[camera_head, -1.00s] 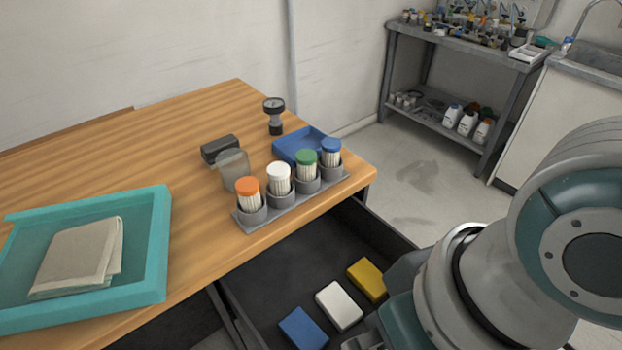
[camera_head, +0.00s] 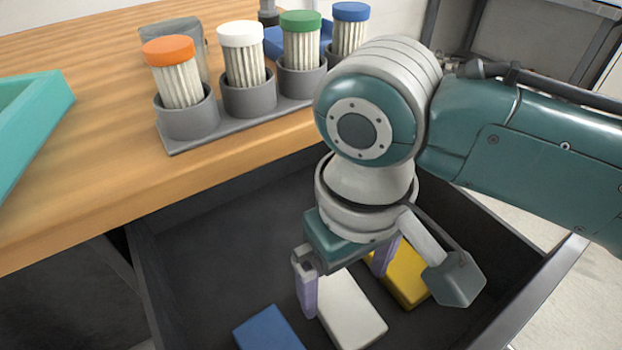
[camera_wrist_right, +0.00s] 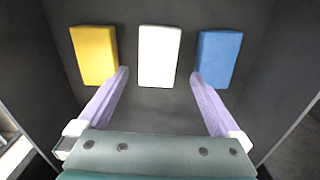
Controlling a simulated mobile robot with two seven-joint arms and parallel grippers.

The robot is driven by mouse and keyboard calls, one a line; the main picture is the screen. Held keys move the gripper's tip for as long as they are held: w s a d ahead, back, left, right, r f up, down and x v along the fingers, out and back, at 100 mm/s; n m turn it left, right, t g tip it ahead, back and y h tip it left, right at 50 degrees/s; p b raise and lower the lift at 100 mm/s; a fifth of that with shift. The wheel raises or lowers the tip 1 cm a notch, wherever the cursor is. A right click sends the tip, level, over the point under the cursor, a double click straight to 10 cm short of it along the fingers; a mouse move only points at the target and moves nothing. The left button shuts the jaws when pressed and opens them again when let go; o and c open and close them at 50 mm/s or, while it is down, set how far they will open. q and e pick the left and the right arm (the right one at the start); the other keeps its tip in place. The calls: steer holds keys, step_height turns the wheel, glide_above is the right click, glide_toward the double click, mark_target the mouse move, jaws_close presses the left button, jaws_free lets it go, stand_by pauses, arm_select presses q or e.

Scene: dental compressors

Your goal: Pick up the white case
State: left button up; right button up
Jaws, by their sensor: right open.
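The white case (camera_head: 349,311) lies flat in the open dark drawer, between the blue case (camera_head: 268,330) and the yellow case (camera_head: 403,277). In the right wrist view the white case (camera_wrist_right: 159,56) lies ahead, between the lines of my two fingers. The yellow case (camera_wrist_right: 94,54) is left of it there and the blue case (camera_wrist_right: 220,58) right. My right gripper (camera_head: 345,280) is open and empty, pointing down into the drawer with its fingers on either side of the white case. It also shows in the right wrist view (camera_wrist_right: 158,80). My left gripper is not in view.
The drawer (camera_head: 190,265) has raised walls around the cases. The wooden table (camera_head: 80,185) above it bears a grey rack (camera_head: 235,117) of several tubes with coloured caps. A teal tray (camera_head: 30,115) is at the left.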

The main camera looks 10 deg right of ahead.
mark_target(345, 306)
steer(key=f+b, duration=0.1)
steer(key=f, duration=0.2)
steer(key=f+b, duration=0.2)
steer(key=f, duration=0.1)
steer(key=shift+d+f, duration=0.2)
steer(key=shift+f, duration=0.1)
steer(key=shift+c, duration=0.6)
steer(key=shift+r, duration=0.1)
steer(key=c, duration=0.9)
steer(key=shift+c, duration=1.4)
